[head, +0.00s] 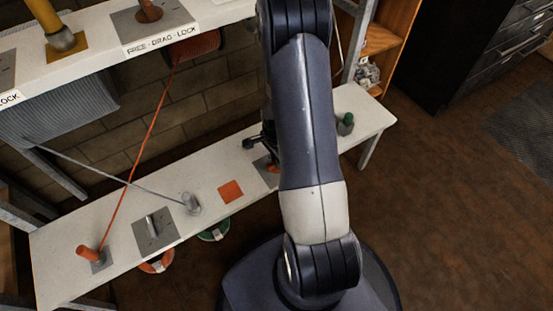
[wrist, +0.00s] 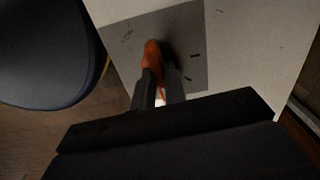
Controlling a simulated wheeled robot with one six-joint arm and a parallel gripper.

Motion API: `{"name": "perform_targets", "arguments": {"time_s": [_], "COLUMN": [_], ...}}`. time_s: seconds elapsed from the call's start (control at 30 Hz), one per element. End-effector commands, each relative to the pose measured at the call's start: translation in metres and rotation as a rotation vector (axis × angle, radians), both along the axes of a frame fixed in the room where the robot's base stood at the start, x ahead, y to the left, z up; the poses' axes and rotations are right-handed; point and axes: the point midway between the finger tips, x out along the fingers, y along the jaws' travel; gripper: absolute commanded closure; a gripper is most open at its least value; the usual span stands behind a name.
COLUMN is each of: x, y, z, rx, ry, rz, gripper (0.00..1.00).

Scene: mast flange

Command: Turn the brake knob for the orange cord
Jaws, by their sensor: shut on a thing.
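In the head view an orange cord (head: 152,130) runs from a red-brown spool (head: 197,46) under the upper shelf down to an orange peg (head: 86,252) on the bench. A brown-orange knob (head: 149,11) stands on a grey plate above the spool, by a "FREE · DRAG · LOCK" label (head: 161,40). My gripper (head: 262,145) is low over the bench, partly hidden by my arm. In the wrist view my gripper (wrist: 158,80) is shut on an orange-red knob (wrist: 152,56), on a grey plate (wrist: 190,45) with dark tick marks. The knob's lower part is hidden between the fingers.
The bench (head: 215,213) bears a grey plate with a lever (head: 152,226), a grey weight (head: 191,204), an orange square (head: 231,191) and a green object (head: 346,124). Open floor (head: 440,200) lies to the right.

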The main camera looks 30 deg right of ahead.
Motion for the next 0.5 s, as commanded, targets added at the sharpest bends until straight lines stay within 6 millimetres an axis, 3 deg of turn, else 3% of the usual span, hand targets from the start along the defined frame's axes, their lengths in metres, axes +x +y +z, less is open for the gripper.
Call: {"name": "perform_targets", "arguments": {"time_s": [0.5], "x": [-0.0004], "y": [0.0004], "z": [-0.0001], "rx": [0.001], "ry": [0.001], "rz": [-0.064], "gripper": [1.00]}}
